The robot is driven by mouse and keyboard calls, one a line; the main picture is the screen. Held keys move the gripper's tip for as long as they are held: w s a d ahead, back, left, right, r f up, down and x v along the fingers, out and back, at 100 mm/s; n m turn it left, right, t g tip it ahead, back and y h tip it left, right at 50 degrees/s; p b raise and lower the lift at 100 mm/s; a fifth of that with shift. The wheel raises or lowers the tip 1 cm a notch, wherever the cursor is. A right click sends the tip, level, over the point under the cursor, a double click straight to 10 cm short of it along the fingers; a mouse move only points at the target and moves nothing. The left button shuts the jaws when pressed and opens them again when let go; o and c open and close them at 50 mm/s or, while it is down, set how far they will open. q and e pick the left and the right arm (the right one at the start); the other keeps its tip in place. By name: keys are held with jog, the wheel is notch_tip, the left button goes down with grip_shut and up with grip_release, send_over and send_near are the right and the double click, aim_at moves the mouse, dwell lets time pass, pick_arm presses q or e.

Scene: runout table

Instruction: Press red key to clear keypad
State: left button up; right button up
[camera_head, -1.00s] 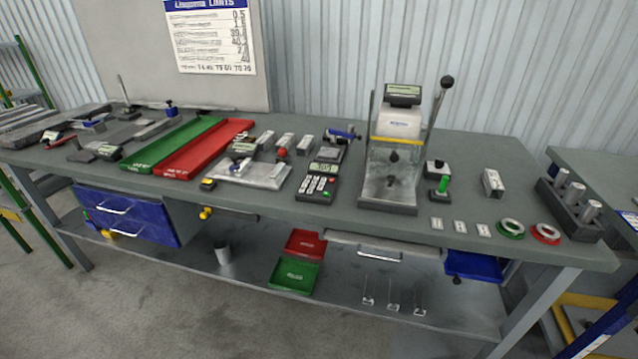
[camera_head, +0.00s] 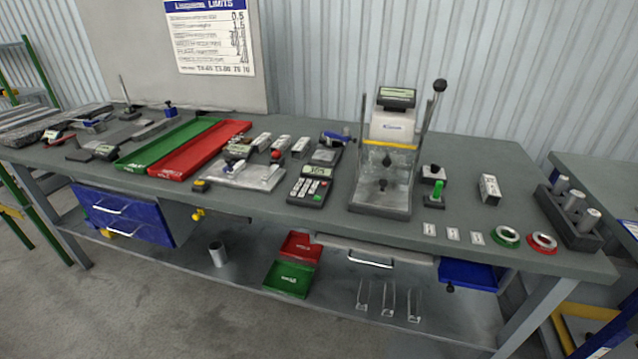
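The keypad (camera_head: 311,186) is a small dark unit lying on the workbench near its front edge, with a pale display (camera_head: 317,171) at its top. Its keys are mostly white. A small red key (camera_head: 324,184) shows at the upper right of the key block. The display carries dark characters that look like digits, too small to read surely. Neither of my grippers shows in the head view. Nothing touches or covers the keypad.
A press-like machine (camera_head: 386,150) with a lever stands right of the keypad. A metal plate (camera_head: 262,181) lies to its left, beyond it red (camera_head: 185,165) and green (camera_head: 150,155) trays. A grey board (camera_head: 355,213) of bench edge is clear in front.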

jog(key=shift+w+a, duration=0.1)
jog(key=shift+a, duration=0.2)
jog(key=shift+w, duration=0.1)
